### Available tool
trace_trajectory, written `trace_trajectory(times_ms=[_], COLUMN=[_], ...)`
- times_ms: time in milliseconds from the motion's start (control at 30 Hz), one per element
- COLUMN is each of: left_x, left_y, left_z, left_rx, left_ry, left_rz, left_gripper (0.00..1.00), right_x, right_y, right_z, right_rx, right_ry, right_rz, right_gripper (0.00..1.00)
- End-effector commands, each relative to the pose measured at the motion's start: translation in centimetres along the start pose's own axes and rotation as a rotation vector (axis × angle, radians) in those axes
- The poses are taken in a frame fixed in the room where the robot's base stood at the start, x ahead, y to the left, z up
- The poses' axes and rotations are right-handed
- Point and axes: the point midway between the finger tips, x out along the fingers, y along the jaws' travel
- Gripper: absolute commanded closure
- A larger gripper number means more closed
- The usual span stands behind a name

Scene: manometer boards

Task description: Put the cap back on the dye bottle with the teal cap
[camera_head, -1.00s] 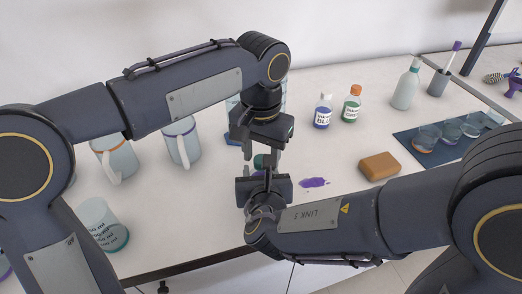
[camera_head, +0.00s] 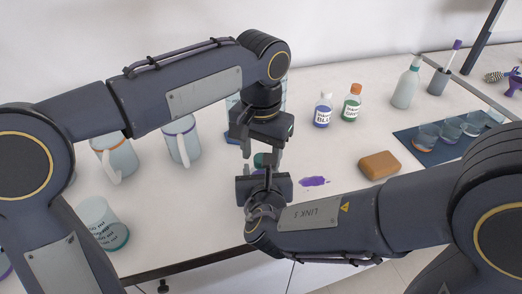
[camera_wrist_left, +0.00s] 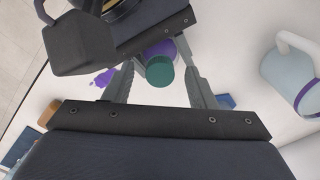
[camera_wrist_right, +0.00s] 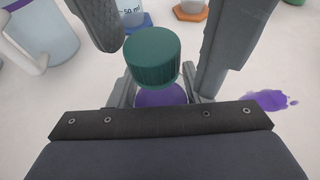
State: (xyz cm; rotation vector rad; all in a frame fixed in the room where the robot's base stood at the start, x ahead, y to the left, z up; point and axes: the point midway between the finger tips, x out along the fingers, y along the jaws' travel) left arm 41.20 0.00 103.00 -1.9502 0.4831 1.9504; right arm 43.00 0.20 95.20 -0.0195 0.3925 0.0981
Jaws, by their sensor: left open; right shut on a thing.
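The teal cap (camera_wrist_right: 153,57) sits at the top of the purple dye bottle (camera_wrist_right: 160,97); whether it is fully seated cannot be told. My right gripper (camera_head: 262,176) is shut on the bottle, below the cap. My left gripper (camera_head: 258,150) is open above it, pointing down. In the left wrist view its two fingers stand apart on either side of the teal cap (camera_wrist_left: 160,71), with purple of the bottle (camera_wrist_left: 160,48) showing behind. In the head view the grippers hide most of the bottle, and only a little of the cap (camera_head: 260,160) shows.
A purple spill (camera_head: 313,182) and an orange-brown sponge (camera_head: 379,165) lie to the right. A blue dye bottle (camera_head: 323,111) and an orange-capped green one (camera_head: 352,103) stand behind. White mugs (camera_head: 181,140) stand left. A dark blue mat (camera_head: 428,143) with small cups lies far right.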

Motion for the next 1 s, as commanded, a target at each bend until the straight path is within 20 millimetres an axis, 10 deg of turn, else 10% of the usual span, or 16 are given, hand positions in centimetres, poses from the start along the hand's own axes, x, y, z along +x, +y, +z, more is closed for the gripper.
trace_trajectory(times_ms=[700,1000], left_x=[-10.8,-12.0], left_y=[0.0,0.0], left_z=[-0.1,0.0], left_rx=[0.001,0.000], left_ry=[0.002,-0.001], left_rz=[0.001,-0.001], left_gripper=[0.49,0.49], right_x=[0.0,0.0], right_y=[0.0,0.0], right_z=[0.0,0.0], right_rx=[0.000,0.000], right_ry=[0.000,0.000], right_rz=[0.000,0.000], right_gripper=[1.00,1.00])
